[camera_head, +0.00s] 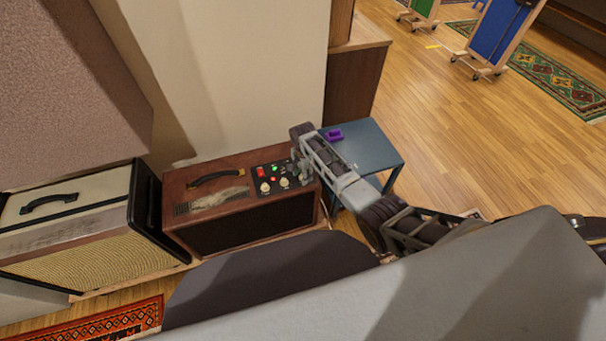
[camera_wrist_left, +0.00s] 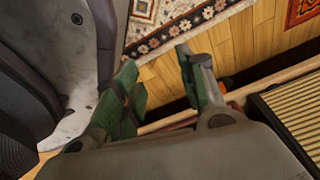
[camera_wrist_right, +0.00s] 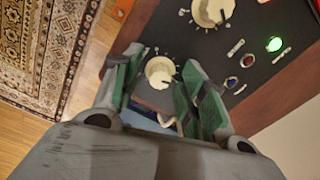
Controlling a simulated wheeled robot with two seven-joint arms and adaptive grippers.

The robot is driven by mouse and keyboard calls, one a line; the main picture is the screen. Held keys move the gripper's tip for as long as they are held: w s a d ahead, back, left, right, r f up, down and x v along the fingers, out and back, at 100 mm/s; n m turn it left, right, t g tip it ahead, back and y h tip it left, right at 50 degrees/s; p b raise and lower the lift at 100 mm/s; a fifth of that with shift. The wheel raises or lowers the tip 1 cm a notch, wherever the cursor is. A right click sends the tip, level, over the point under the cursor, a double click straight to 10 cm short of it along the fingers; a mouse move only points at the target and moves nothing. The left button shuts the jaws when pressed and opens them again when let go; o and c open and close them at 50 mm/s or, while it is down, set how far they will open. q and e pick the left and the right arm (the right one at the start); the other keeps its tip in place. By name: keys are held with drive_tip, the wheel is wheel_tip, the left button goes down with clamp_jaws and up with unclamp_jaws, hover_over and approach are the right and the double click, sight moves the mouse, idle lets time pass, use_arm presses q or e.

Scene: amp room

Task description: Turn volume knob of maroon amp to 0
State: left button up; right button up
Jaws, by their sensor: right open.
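My right gripper (camera_head: 298,166) is over the panel's right end. In the right wrist view a cream knob (camera_wrist_right: 160,72) shows between the open fingers (camera_wrist_right: 157,85), and contact cannot be told. Another cream knob (camera_wrist_right: 212,11) is beyond it. Knob labels are unreadable. My left gripper (camera_wrist_left: 163,78) is open and empty in its wrist view.
A cream amp (camera_head: 70,222) stands left of the maroon amp. A blue-grey table (camera_head: 368,152) with a purple object (camera_head: 334,135) is on the right. A wall is behind the amps. Open wooden floor lies at the upper right.

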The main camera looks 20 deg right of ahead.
drive_tip(key=c, duration=0.9)
use_arm(q)
drive_tip(key=shift+w+a+r, duration=0.1)
drive_tip(key=shift+w+a, duration=0.4)
drive_tip(key=shift+a, duration=0.25)
use_arm(e)
clamp_jaws()
use_arm(q)
drive_tip(key=shift+s+d, duration=0.1)
drive_tip(key=shift+d, duration=0.05)
use_arm(e)
drive_tip(key=shift+r, duration=0.1)
